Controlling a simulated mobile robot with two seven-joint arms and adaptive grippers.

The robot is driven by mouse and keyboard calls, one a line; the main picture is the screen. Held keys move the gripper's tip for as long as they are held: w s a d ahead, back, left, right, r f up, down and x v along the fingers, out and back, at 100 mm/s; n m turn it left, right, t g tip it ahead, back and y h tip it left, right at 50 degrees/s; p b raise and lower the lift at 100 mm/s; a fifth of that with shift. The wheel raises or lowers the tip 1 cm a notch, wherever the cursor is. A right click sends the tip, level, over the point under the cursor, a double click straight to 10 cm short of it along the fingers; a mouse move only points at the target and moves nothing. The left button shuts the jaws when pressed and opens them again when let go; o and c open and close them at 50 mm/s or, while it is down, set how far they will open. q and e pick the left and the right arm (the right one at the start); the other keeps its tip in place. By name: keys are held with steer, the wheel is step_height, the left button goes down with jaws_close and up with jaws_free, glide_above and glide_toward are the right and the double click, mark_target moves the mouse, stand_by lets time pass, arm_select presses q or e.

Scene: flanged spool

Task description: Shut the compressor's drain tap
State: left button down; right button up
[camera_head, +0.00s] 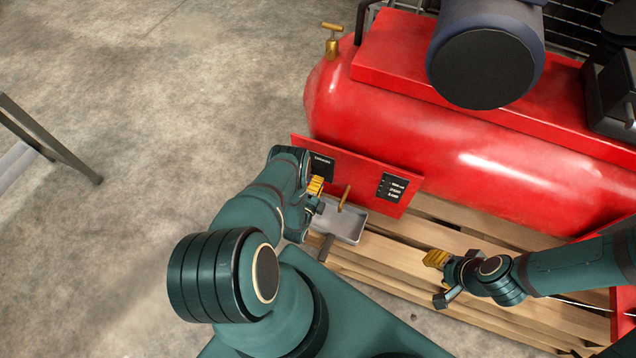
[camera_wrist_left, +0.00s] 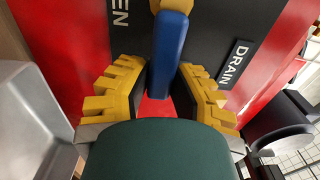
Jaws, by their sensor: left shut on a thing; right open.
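The red compressor (camera_head: 420,150) lies on a wooden pallet, with a red panel (camera_head: 380,172) on its near side. In the left wrist view, the drain tap's blue handle (camera_wrist_left: 170,50) stands in front of a dark plate, with a "DRAIN" label (camera_wrist_left: 234,65) to its right and lettering ending in "EN" to its left. My left gripper (camera_head: 316,190) is shut on this handle, its yellow fingers (camera_wrist_left: 165,95) on either side. In the head view my gripper hides the handle. A brass piece (camera_head: 345,196) shows just right of it. My right gripper (camera_head: 438,278) is open and empty above the pallet.
A grey metal tray (camera_head: 338,222) sits below the panel, close to my left gripper. Pallet slats (camera_head: 405,255) extend to the right. A brass valve (camera_head: 331,40) stands at the tank's far left end. Concrete floor at left is clear up to a metal frame (camera_head: 50,140).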

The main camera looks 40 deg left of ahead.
arm_select(q)
steer(key=shift+w+a, duration=0.1)
steer(key=c, duration=0.8)
jaws_free()
steer(key=shift+v, duration=6)
